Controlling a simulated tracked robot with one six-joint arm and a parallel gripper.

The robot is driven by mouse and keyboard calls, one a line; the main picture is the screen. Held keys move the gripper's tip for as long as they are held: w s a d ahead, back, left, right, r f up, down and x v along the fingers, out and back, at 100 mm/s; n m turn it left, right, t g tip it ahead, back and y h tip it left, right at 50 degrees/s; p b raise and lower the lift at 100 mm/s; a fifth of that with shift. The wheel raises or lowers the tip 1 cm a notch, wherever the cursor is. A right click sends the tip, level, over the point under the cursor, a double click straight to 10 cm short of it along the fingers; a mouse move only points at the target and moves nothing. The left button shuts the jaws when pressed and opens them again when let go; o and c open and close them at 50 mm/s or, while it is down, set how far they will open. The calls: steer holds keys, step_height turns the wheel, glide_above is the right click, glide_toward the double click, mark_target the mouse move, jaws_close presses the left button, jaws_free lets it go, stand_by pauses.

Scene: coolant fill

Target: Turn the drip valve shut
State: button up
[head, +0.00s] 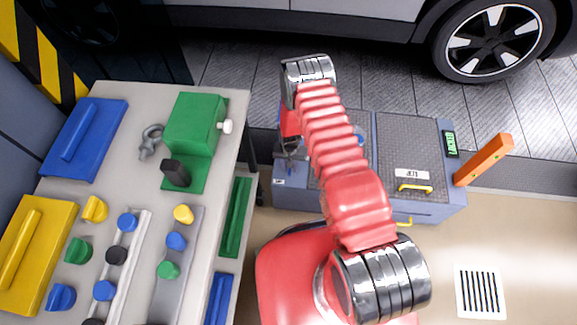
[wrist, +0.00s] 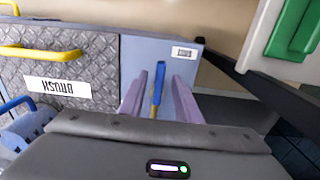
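The drip valve looks to be the narrow blue lever (wrist: 159,82) with a brass-coloured stem, in front of the blue-grey side panel in the wrist view. It points up in that picture. My gripper (wrist: 160,92) is open, with one pale purple finger on each side of the lever. Gaps show between the lever and both fingers. The lower end of the stem is hidden behind my gripper's body. In the head view my gripper (head: 289,150) is at the left end of the blue-grey machine, partly hidden by my arm, and the valve cannot be made out.
The blue-grey machine (head: 290,195) has tread-plate lids, a yellow handle (head: 415,187), a green display (head: 450,143) and an orange bar (head: 485,160). A workbench (head: 225,105) with a green vise (head: 193,125) stands left. A blue cup-like thing (wrist: 22,130) is near. Open floor lies in front.

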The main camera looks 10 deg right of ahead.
step_height(320, 180, up, 14)
steer(key=shift+f, duration=0.15)
stand_by(0.7)
stand_by(0.5)
steer(key=s+r+n+g, duration=0.2)
steer(key=s+r, duration=0.2)
steer(key=s, duration=0.4)
steer(key=s+d+r+t, duration=0.1)
steer(key=s+r, duration=0.5)
steer(key=r, duration=1)
steer(key=s+d+r+n+t, duration=0.1)
steer(key=s+r+t, duration=0.3)
steer(key=r, duration=1.3)
steer(key=s+d+r+t, duration=0.1)
steer(key=s+r, duration=0.6)
steer(key=r, duration=0.9)
steer(key=shift+s+r+n+t, duration=0.3)
steer(key=shift+r+n+t, duration=0.1)
steer(key=shift+t, duration=0.4)
